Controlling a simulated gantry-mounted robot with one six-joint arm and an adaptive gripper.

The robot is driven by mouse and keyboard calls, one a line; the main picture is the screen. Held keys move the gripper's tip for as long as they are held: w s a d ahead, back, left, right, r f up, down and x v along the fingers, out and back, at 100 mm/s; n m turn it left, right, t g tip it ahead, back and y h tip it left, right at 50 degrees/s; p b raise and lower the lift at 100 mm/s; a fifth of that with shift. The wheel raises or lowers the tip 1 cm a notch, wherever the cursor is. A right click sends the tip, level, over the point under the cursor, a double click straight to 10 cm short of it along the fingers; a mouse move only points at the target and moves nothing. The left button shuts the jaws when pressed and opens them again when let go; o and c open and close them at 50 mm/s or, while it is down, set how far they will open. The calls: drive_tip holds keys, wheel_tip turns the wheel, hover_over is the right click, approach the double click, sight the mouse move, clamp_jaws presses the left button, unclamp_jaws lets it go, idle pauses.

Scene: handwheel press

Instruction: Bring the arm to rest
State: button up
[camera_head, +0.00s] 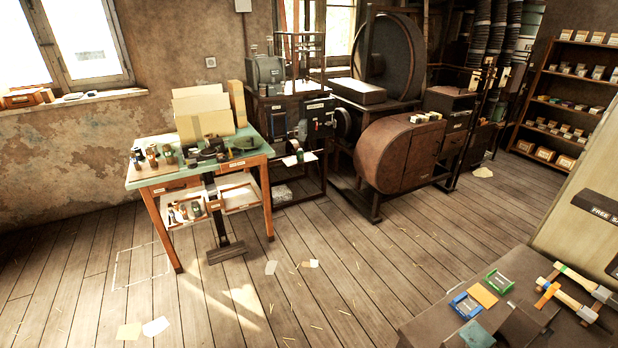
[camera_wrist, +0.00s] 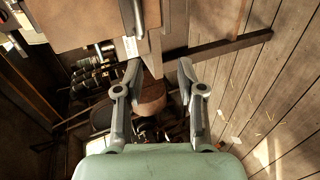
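My gripper (camera_wrist: 158,68) shows in the wrist view with its two grey fingers spread apart. It is open, and I see nothing held between the fingers. A brown rounded block (camera_wrist: 151,97) shows in the gap, seemingly beyond the fingers; I cannot tell its distance. A grey metal bar (camera_wrist: 140,18) runs down from the top edge near the left fingertip; I cannot tell whether they touch. I cannot make out my arm or gripper in the head view.
In the head view a green-topped workbench (camera_head: 158,174) stands against the wall. A dark table (camera_head: 420,322) with tools is at lower right. Plank floor (camera_head: 330,235) between them is mostly clear, with scattered scraps.

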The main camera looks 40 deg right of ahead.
drive_tip(key=w+a+r+t+y, duration=0.5)
drive_tip(key=w+r, duration=0.3)
drive_tip(key=w, duration=0.3)
drive_tip(key=w+a+r+t+y, duration=0.55)
drive_tip(key=w+r, duration=0.25)
drive_tip(key=w, duration=0.3)
drive_tip(key=w+a+r+n+t+y+p, duration=0.1)
drive_tip(key=a+r+t+p, duration=0.1)
drive_tip(key=r+p, duration=1.45)
drive_tip(key=w+a+r+n+t+y+p, duration=0.15)
drive_tip(key=r+p, duration=0.85)
drive_tip(key=r, duration=1.3)
wheel_tip(320, 180, down, 41)
drive_tip(key=a+b, duration=0.1)
drive_tip(key=b, duration=4)
drive_tip(key=shift+w+t, duration=0.15)
drive_tip(key=shift+t, duration=0.25)
